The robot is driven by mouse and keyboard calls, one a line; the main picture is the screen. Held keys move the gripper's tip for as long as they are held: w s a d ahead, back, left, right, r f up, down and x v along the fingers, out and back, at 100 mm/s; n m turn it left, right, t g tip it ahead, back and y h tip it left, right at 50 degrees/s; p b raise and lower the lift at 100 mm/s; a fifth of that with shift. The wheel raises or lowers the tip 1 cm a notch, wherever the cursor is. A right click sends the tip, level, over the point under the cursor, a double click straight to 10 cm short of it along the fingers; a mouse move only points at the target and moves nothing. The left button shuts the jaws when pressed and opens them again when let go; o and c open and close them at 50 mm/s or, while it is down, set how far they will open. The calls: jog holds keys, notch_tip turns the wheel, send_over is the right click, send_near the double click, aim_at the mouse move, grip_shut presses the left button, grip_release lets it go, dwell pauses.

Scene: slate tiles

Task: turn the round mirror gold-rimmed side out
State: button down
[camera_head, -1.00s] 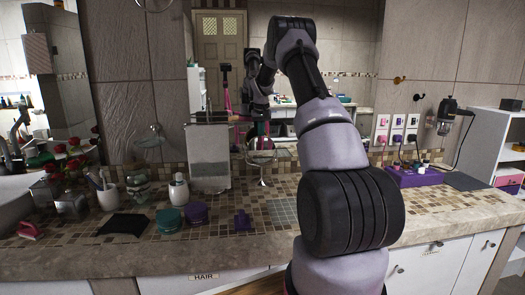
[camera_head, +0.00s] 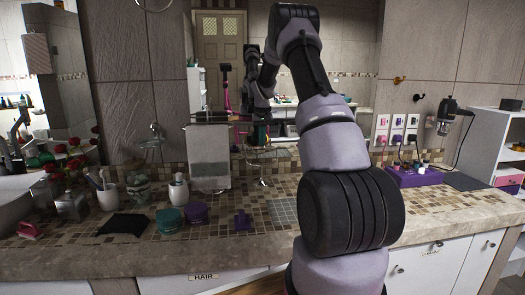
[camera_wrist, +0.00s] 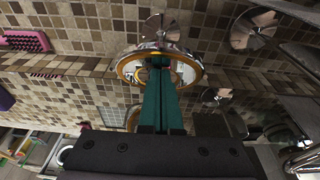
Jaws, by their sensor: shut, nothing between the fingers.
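The round mirror (camera_head: 263,154) stands on a thin stem on the tiled counter, before the large wall mirror. Its disc is tipped almost flat and shows as a thin ellipse in the head view. In the wrist view the round mirror's gold rim (camera_wrist: 128,75) faces my camera, with a chrome edge behind it. My gripper (camera_wrist: 160,62) has teal fingers, shut with nothing between them. The fingertips overlap the middle of the disc; I cannot tell if they touch it. In the head view my gripper (camera_head: 261,134) is just above the disc, partly hidden.
A purple box (camera_head: 418,177) is at right. The counter's front middle is mostly clear.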

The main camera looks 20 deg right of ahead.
notch_tip(320, 180, up, 12)
dwell(1.2)
dwell(0.4)
jog(key=s+a+r+t+y, duration=0.1)
jog(key=s+a+r, duration=0.55)
jog(key=s, duration=0.35)
jog(key=s+a+r+t, duration=0.1)
jog(key=s+a+r, duration=0.5)
jog(key=s+r, duration=0.25)
jog(key=s+a+f+t, duration=0.1)
jog(key=s+a, duration=0.3)
jog(key=s, duration=0.8)
jog(key=s+a+f+m+t+y, duration=0.1)
jog(key=s+a+f+t, duration=0.1)
jog(key=s, duration=1.1)
jog(key=shift+a+f+y, duration=0.3)
jog(key=shift+a+f, duration=0.15)
jog(key=shift+a, duration=0.45)
